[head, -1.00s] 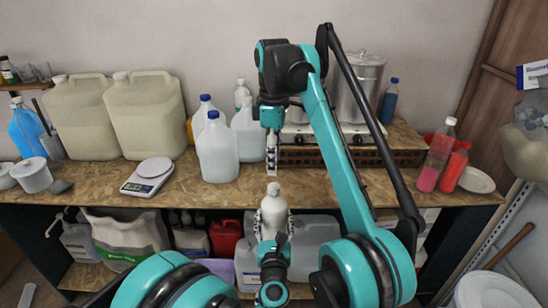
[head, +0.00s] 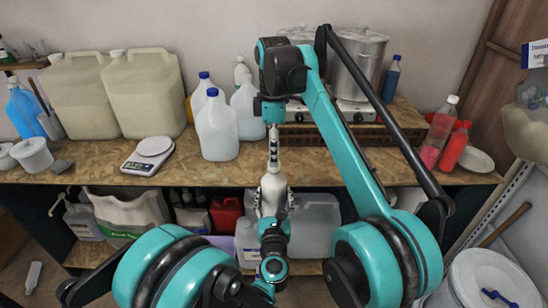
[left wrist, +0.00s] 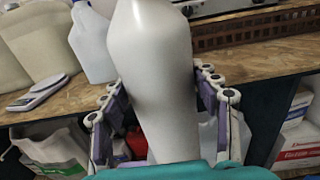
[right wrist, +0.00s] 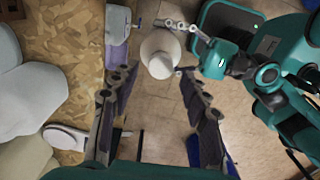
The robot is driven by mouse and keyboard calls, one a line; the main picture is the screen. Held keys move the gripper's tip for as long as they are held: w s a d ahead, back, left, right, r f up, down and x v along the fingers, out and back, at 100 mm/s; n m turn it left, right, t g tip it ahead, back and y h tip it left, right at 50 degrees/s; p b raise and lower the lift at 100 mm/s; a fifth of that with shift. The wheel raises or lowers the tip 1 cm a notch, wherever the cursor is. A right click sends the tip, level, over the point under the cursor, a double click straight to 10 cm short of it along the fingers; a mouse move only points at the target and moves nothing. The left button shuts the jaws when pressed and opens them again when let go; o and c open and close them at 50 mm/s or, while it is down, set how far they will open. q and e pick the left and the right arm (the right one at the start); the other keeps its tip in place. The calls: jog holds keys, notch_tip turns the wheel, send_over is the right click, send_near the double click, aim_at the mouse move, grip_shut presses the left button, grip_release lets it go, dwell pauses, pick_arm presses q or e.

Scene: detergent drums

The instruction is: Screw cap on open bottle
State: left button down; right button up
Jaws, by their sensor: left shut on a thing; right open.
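A white bottle (head: 273,188) stands upright in my left gripper (head: 272,206), in front of the bench edge. In the left wrist view, the bottle (left wrist: 155,75) fills the space between the two fingers of my left gripper (left wrist: 160,88), which is shut on it. My right gripper (head: 273,155) points down right above the bottle's top. In the right wrist view, my right gripper (right wrist: 156,82) is open, and the bottle's pale top (right wrist: 161,54) shows near its fingertips. I cannot make out a separate cap or whether the bottle's mouth is bare.
White jugs with blue caps (head: 217,130), large beige canisters (head: 143,95) and a scale (head: 148,155) stand on the wooden bench. Steel pots (head: 358,70) are behind my right arm. Red bottles (head: 454,146) stand at right. Containers fill the shelf below.

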jog(key=shift+f, duration=1.65)
